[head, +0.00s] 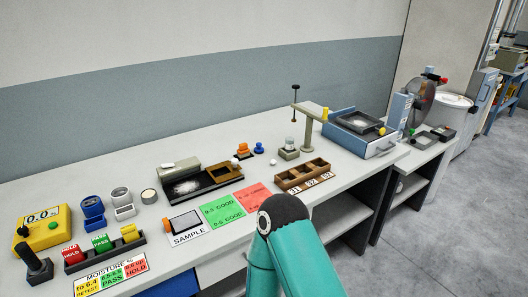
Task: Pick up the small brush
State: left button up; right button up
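I cannot tell for certain which thing is the small brush. A pale block with a dark underside (180,168) lies at the back of a dark tray (218,194) in the middle of the bench; it may be the brush. The tray also holds white fluff (187,187). A black upright handle on a dark base (36,264) stands at the bench's left front and is another unclear item. Neither gripper is in view. A teal bent link of one of my arms rises at the bottom centre, in front of the bench edge.
Left on the bench (140,225) are a yellow meter (48,228), blue and white containers and a rack of coloured blocks (105,248). Green and red cards (222,210) lie centrally. A wooden divided box (303,175), a post stand (309,125) and a blue scale-like device (362,132) stand right.

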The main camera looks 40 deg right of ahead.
aim_at(243, 151)
jog(key=z, duration=0.15)
jog(key=k, duration=1.45)
jog(key=z, duration=1.25)
jog(key=i, duration=1.05)
jog(key=u, duration=0.05)
